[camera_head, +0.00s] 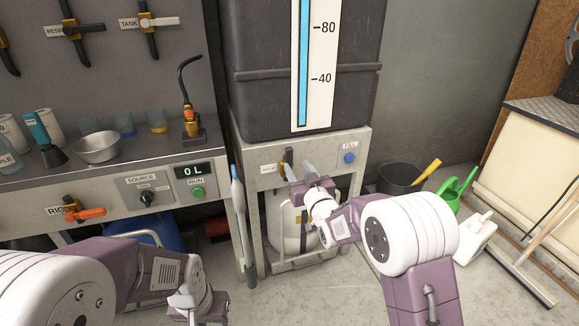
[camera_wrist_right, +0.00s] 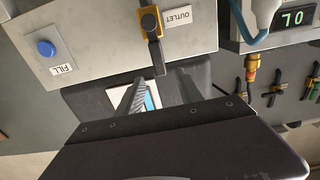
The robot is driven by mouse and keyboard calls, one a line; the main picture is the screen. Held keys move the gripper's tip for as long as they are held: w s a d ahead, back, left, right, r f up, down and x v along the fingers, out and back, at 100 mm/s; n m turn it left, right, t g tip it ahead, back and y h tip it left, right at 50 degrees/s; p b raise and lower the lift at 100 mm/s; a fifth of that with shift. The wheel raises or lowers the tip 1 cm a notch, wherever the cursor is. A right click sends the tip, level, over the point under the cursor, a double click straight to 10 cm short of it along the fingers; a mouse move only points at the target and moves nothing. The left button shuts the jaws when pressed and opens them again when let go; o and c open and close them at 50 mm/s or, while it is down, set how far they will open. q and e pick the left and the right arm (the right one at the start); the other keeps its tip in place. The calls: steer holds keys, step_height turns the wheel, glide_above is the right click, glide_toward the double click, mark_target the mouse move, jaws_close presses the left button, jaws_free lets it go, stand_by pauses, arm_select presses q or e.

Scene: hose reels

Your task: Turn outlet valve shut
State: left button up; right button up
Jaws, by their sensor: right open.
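The outlet valve (camera_head: 283,165) is on the grey front panel under the tank, beside its small label. In the right wrist view, which is upside down, the valve has a yellow body (camera_wrist_right: 150,20) and a black lever (camera_wrist_right: 157,58) pointing down the picture, beside the OUTLET label (camera_wrist_right: 178,17). My right gripper (camera_head: 301,171) is open in front of the panel, just right of the valve. In the wrist view its two fingers (camera_wrist_right: 158,88) are apart, with the lever's end near the gap; I cannot tell whether they touch. My left gripper (camera_head: 204,308) is partly visible at the bottom edge.
The blue FILL button (camera_head: 349,158) is to the right on the same panel. A workbench at left carries a metal bowl (camera_head: 97,147), cups and a 0 L display (camera_head: 194,170). A white container (camera_head: 290,225) stands below the panel. A black bucket (camera_head: 398,180) is at right.

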mark_target(290, 155)
steer(key=b+x, duration=0.1)
steer(key=x, duration=0.7)
steer(key=shift+w, duration=0.1)
steer(key=shift+w+a+b, duration=0.1)
steer(key=shift+w+b, duration=0.2)
steer(key=shift+w, duration=0.1)
jaws_close()
stand_by(1.0)
